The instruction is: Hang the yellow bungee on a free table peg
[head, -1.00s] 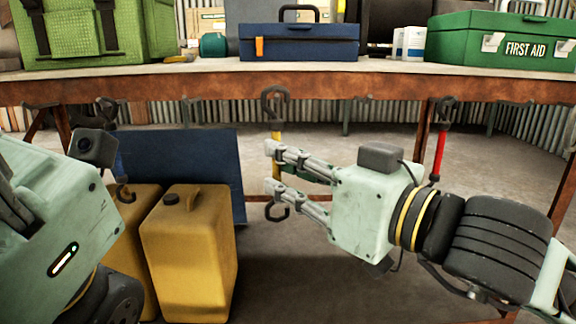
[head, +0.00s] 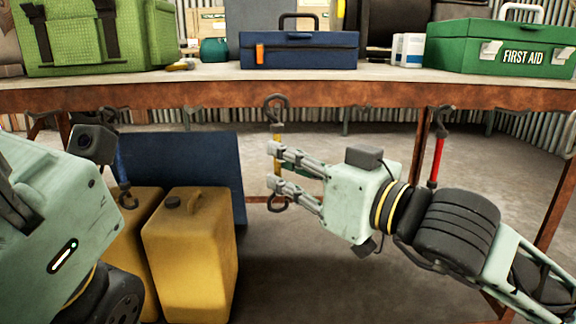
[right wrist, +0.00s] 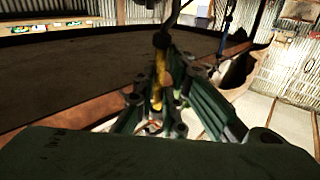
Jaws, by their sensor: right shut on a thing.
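The yellow bungee (head: 277,138) hangs upright, with a dark hook at its top and another below. My right gripper (head: 275,166) comes from the right and is shut on its middle. The top hook overlaps the rusty front rim of the table (head: 350,95); I cannot tell if it is on a peg. The right wrist view also shows the yellow bungee (right wrist: 158,80) between the fingers, below its dark hook. A red bungee (head: 438,158) hangs under the table at right, a blue one (head: 122,168) at left. My left gripper's body (head: 45,215) shows, its fingers hidden.
Yellow jerrycans (head: 190,255) and a dark blue panel (head: 200,160) stand under the table at left. A green bag (head: 90,40), a blue toolbox (head: 305,50) and a green first aid box (head: 500,47) are on the tabletop. The floor below the right gripper looks clear.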

